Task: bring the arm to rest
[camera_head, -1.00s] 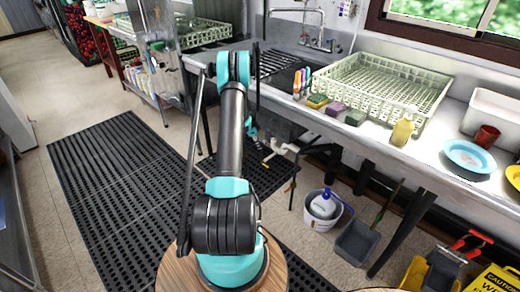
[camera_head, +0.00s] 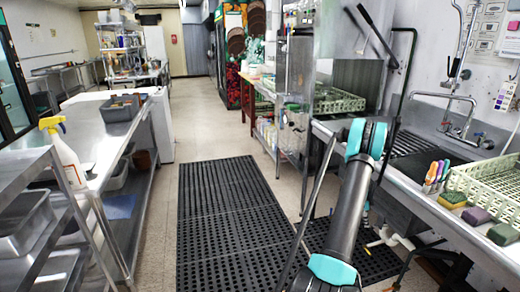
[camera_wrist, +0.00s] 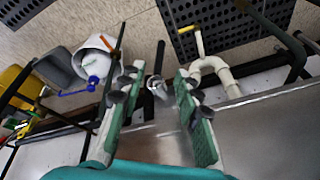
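My arm (camera_head: 348,215) stands in the right half of the head view, its dark link rising to a teal elbow. In the head view my gripper is mostly hidden behind the arm; only small teal bits show beside the link. In the wrist view my gripper (camera_wrist: 161,92) has its two green-padded fingers well apart, with nothing held between them. A grey metal surface, the floor and pipes show beyond the fingers.
A steel counter (camera_head: 450,222) with a green dish rack (camera_head: 490,190), sponges and bottles runs along the right. A white bucket (camera_wrist: 92,62) and pipes (camera_wrist: 215,68) lie below. Steel shelving (camera_head: 118,140) with a spray bottle (camera_head: 62,150) stands left. The black floor mat (camera_head: 235,220) between is clear.

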